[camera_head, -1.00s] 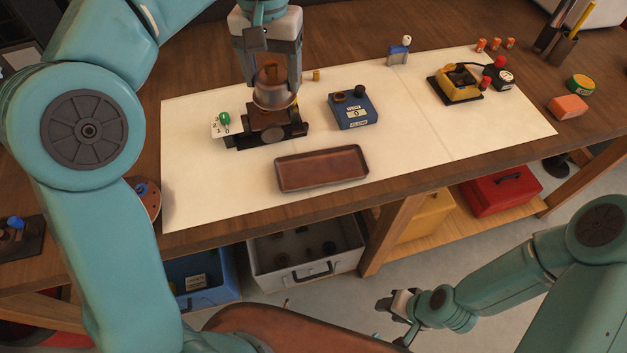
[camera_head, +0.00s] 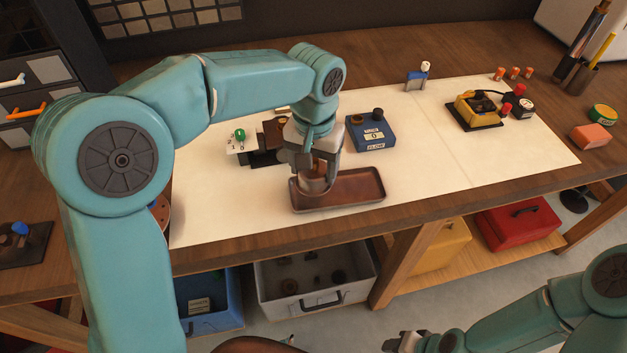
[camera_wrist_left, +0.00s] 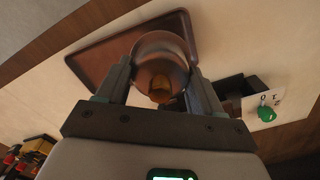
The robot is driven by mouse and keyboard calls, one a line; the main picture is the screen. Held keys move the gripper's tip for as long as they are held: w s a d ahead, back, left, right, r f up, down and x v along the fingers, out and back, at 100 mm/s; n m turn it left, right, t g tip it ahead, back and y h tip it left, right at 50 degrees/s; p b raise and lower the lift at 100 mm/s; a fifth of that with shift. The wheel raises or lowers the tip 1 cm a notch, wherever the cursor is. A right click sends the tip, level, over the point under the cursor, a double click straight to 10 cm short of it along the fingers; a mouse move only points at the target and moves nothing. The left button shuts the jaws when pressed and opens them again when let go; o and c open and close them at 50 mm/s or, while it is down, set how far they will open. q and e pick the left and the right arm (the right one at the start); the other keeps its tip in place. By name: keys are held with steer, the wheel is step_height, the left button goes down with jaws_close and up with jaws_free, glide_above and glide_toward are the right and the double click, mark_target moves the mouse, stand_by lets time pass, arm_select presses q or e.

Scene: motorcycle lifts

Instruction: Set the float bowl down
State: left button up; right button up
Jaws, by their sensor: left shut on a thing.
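The float bowl (camera_head: 313,184) is a small rounded metal cup. My left gripper (camera_head: 318,168) is shut on it, over the left end of the brown tray (camera_head: 362,186). In the left wrist view the bowl (camera_wrist_left: 163,60) sits between the two fingers, with an amber-brown spot inside it, and the tray (camera_wrist_left: 100,57) lies behind it. I cannot tell whether the bowl touches the tray floor. My right gripper (camera_head: 405,342) is low at the bottom edge, partly cut off, away from the bench; its jaws are too small to judge.
A dark fixture (camera_head: 264,152) with a green-knobbed card (camera_head: 240,137) stands left of the gripper. A blue box (camera_head: 371,133) stands behind the tray. A yellow device (camera_head: 477,111) is farther right. The white mat (camera_head: 450,165) is clear right of the tray.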

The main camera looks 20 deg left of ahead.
mark_target(314, 182)
arm_select(q)
steer(key=shift+f, duration=2.2)
steer(key=shift+s, duration=0.1)
steer(key=shift+f, duration=0.15)
steer(key=o, duration=0.8)
step_height(314, 182, up, 12)
steer(key=shift+r+p, duration=0.2)
steer(key=shift+p, duration=0.1)
